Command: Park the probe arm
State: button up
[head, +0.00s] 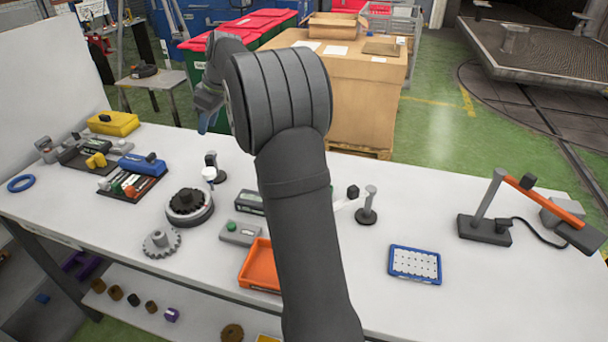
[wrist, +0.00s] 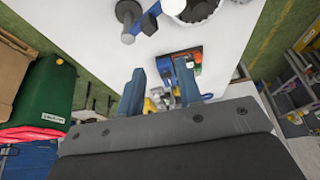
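My gripper (head: 209,118) hangs in the air behind the table's far left part in the head view. In the wrist view its two blue fingers (wrist: 160,82) are apart with nothing held between them. Which thing is the probe arm is not certain. An orange arm (head: 540,198) with a black knob slopes from a grey post on a dark base (head: 484,230) at the table's right, its dark end block low at the right edge. A pale arm (head: 346,203) with a black knob reaches toward a short grey post (head: 367,205); my arm hides the rest of it.
A round dark turntable (head: 189,206), a grey gear (head: 161,242), an orange tray (head: 259,266) and a blue-rimmed tray (head: 414,263) stand on the white table. A small black-topped stand (head: 211,161) is near the turntable. The table's right middle is mostly clear.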

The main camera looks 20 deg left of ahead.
jog(key=x, duration=0.6)
jog(key=shift+v, duration=5)
jog(key=s+d+f+m+h, duration=0.1)
jog(key=s+d+f+h, duration=0.1)
jog(key=d, duration=0.7)
jog(key=s+d+f+m+t+h, duration=0.1)
jog(key=s+d+f+m+h, duration=0.1)
jog(key=d, duration=0.6)
jog(key=s+d+f+m+h, duration=0.2)
jog(key=d+f, duration=0.3)
jog(key=d, duration=0.4)
jog(key=shift+s+d+f, duration=0.3)
jog(key=shift+s, duration=0.4)
